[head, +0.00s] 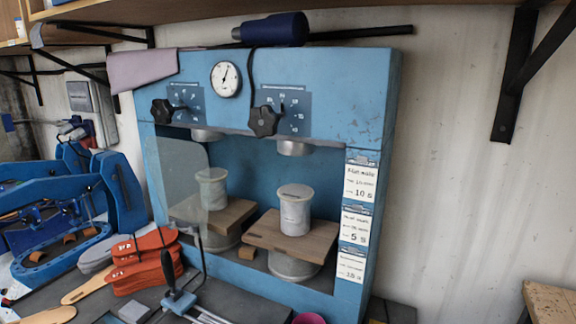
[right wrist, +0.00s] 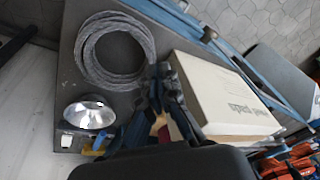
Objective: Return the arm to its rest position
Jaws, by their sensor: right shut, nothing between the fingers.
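My right gripper (right wrist: 164,72) shows in the right wrist view, with its dark fingers shut together and nothing held. It hovers over a dark bench top (right wrist: 75,40), between a coil of grey cable (right wrist: 88,52) and a pale lettered box (right wrist: 225,98). I cannot tell its exact height above them. Neither gripper nor arm shows in the head view, and my left gripper is in no view.
The head view shows a blue press (head: 310,70) with a gauge, two knobs and wooden platforms. Orange sandal pieces (head: 140,262) and a blue machine (head: 120,190) stand left. A shelf (head: 450,3) overhangs. A shiny bowl (right wrist: 89,115) lies below the coil.

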